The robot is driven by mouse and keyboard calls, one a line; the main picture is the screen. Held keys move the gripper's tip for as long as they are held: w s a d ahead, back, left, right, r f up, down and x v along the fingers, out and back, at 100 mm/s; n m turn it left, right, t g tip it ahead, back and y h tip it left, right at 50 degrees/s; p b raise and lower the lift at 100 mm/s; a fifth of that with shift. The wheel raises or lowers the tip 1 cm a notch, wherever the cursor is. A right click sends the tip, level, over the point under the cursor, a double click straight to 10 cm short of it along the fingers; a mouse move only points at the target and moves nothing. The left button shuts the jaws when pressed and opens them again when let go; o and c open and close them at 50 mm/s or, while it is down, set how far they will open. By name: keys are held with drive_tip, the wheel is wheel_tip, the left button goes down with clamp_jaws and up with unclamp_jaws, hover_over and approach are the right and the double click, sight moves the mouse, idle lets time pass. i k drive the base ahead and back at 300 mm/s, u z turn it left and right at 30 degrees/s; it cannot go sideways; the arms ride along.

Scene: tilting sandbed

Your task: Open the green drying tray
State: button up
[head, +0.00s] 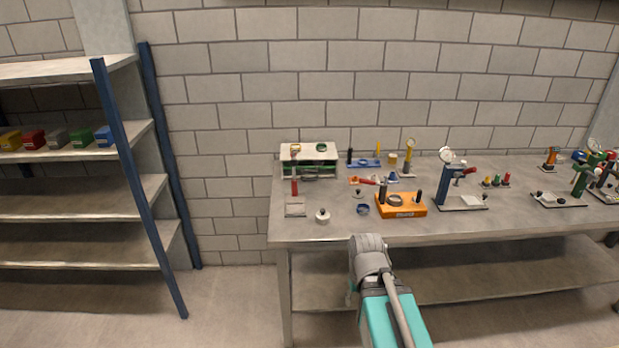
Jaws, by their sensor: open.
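A small box (321,156) with a pale top stands at the back left of the workbench, against the wall. A green front (318,171) shows under its top, with a dark gap and a pale bar across it. This green part looks like the drying tray; it seems level with the box front, but it is too small to tell if it is fully shut. A red-handled upright tool (294,187) stands before its left end. My teal and grey arm rises at the bottom centre, in front of the bench. My gripper does not show.
The grey workbench (330,231) also holds an orange block (402,211), a blue stand (364,163), a white knobbed jar (322,216), a blue ring (362,210) and several gauges to the right. A shelf rack (70,155) with coloured bins stands left. Floor between is clear.

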sight(309, 162)
drive_tip(key=u, duration=0.45)
drive_tip(key=i, duration=1.35)
drive_tip(key=z, duration=0.5)
